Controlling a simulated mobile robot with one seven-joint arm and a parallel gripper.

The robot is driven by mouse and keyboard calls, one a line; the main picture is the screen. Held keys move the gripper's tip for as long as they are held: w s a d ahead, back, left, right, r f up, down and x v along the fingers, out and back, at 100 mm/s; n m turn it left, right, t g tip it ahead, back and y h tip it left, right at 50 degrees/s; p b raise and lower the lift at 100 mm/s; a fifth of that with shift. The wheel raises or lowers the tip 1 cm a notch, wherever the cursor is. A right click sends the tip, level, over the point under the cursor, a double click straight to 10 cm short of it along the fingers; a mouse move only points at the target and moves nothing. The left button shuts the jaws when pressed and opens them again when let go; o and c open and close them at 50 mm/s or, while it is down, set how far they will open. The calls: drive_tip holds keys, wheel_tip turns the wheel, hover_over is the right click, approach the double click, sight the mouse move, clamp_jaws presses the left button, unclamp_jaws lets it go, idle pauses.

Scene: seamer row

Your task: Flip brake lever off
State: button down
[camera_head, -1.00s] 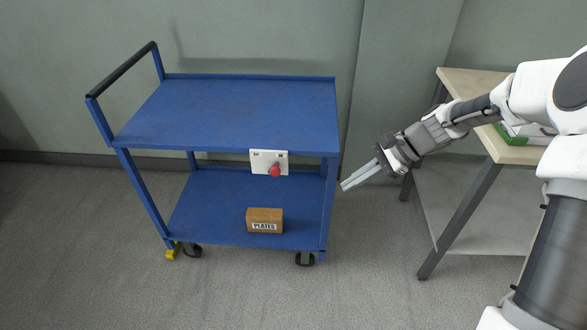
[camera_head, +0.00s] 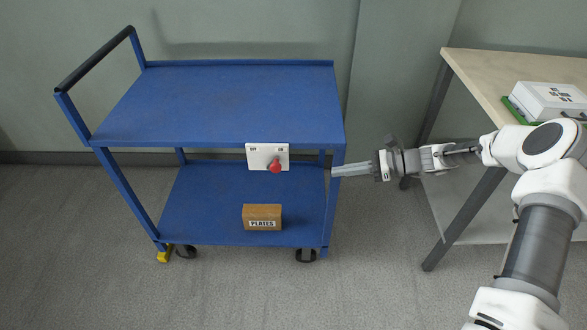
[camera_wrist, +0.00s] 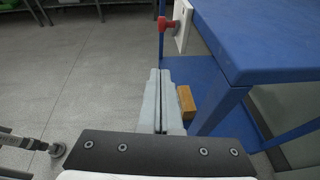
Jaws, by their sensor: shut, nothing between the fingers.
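The brake lever (camera_head: 275,166) is a red knob on a white plate (camera_head: 258,152) fixed to the front edge of the blue cart's upper shelf. The plate has OFF printed at left and ON at right. The lever leans toward the right side of the plate. In the wrist view the red lever (camera_wrist: 166,23) juts from the white plate (camera_wrist: 183,22) at the top. My gripper (camera_head: 334,170) is shut and empty, just right of the cart's front right post and apart from the lever. Its closed fingers (camera_wrist: 160,75) also show in the wrist view.
The blue cart (camera_head: 240,100) has a black push handle at left and casters below. A box marked PLATES (camera_head: 262,217) sits on its lower shelf. A wooden-topped table (camera_head: 500,70) with a white case (camera_head: 550,100) stands at right.

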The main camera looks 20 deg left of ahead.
drive_tip(key=b, duration=0.2)
approach(279, 171)
wheel_tip(279, 171, down, 5)
drive_tip(key=a, duration=0.2)
drive_tip(key=a+r, duration=0.1)
drive_tip(key=a+r+b, duration=0.1)
drive_tip(key=a, duration=0.1)
drive_tip(key=shift+s+a, duration=0.1)
drive_tip(key=shift+a, duration=0.15)
drive_tip(key=shift+r+p, duration=0.2)
drive_tip(key=shift+p, duration=0.1)
drive_tip(key=shift+a+r+h+p, duration=0.1)
drive_tip(key=shift+h+p, duration=0.2)
drive_tip(key=shift+p, duration=0.15)
